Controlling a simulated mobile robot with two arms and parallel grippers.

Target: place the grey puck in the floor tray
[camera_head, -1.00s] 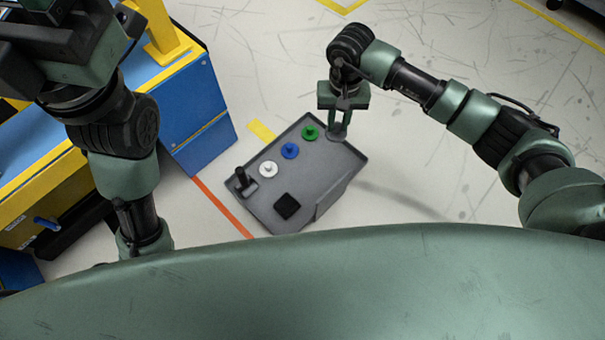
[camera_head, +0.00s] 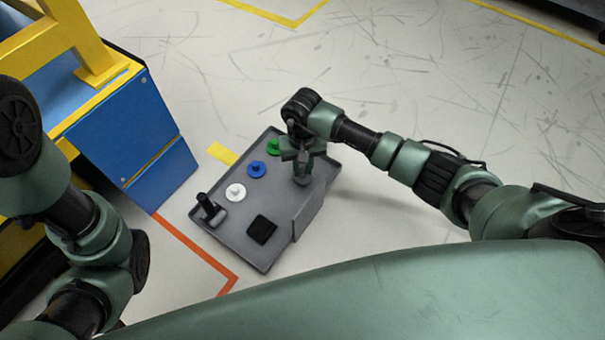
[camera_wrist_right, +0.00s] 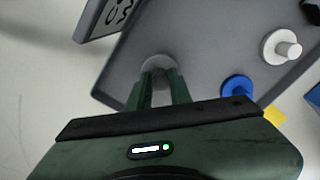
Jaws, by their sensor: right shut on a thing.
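The floor tray (camera_head: 230,236) is a grey shallow tray on the floor, also in the right wrist view (camera_wrist_right: 205,45). My right gripper (camera_head: 302,176) is over its right part, pointing down. In the wrist view the right gripper (camera_wrist_right: 160,82) is shut on the grey puck (camera_wrist_right: 156,62), a light grey disc largely hidden by the fingers. I cannot tell whether the puck touches the tray floor. A green puck (camera_head: 273,146), a blue puck (camera_head: 256,169) and a white puck (camera_head: 236,192) stand in a row along the tray's far-left side. My left gripper is out of view.
A black post (camera_head: 209,206) stands at the tray's left corner, and a black square (camera_head: 262,229) lies near its front. A blue and yellow workbench (camera_head: 135,125) stands left of the tray. The floor right of the tray is clear.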

